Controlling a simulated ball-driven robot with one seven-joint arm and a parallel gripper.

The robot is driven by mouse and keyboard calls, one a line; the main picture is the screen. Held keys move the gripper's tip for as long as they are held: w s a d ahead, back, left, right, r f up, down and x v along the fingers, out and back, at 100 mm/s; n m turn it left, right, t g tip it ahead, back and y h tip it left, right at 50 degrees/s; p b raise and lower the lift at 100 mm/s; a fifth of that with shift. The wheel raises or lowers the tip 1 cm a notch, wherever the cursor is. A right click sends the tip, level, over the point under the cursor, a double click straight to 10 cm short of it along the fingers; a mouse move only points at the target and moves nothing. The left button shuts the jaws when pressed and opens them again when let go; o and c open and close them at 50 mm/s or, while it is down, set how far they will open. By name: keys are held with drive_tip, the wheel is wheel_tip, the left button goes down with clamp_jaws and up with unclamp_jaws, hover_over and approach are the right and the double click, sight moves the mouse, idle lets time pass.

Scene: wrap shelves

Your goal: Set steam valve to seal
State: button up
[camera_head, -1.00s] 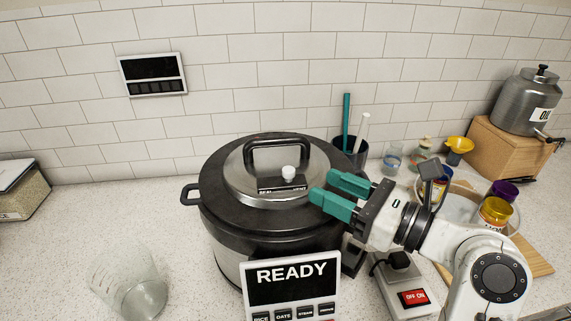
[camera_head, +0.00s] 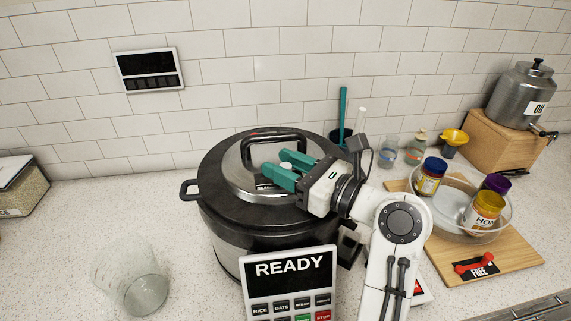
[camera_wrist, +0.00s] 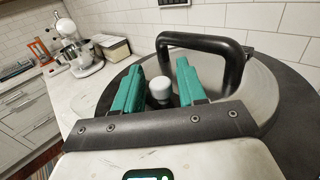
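The steam valve is a small white knob (camera_wrist: 160,90) on the lid of the black pressure cooker (camera_head: 225,205). My gripper (camera_head: 278,165) is over the lid, its two green fingers pointing left. In the wrist view the open fingers (camera_wrist: 158,88) stand on either side of the knob, with a gap visible around it. In the head view the fingers largely hide the knob. A dark label (camera_head: 264,187) beside the knob is partly covered, so the valve's setting cannot be read. The black lid handle (camera_wrist: 205,45) rises just behind the knob.
The cooker's front panel (camera_head: 288,268) reads READY. A clear glass beaker (camera_head: 133,280) stands at the left. A glass bowl (camera_head: 450,222) with jars sits on a wooden board (camera_head: 530,252) at the right. The counter left of the cooker is mostly free.

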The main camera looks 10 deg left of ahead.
sight(268, 179)
clamp_jaws()
drive_tip(key=shift+r, duration=0.1)
drive_tip(key=shift+r, duration=0.15)
drive_tip(key=shift+s+a+p, duration=0.1)
drive_tip(key=shift+a+p, duration=0.3)
drive_tip(key=shift+s+a+p, duration=0.25)
drive_tip(key=shift+a+p, duration=0.15)
drive_tip(key=shift+a, duration=0.5)
drive_tip(key=shift+r, duration=0.1)
unclamp_jaws()
drive_tip(key=shift+a, duration=0.1)
drive_tip(key=shift+o, duration=0.7)
drive_tip(key=shift+f, duration=0.2)
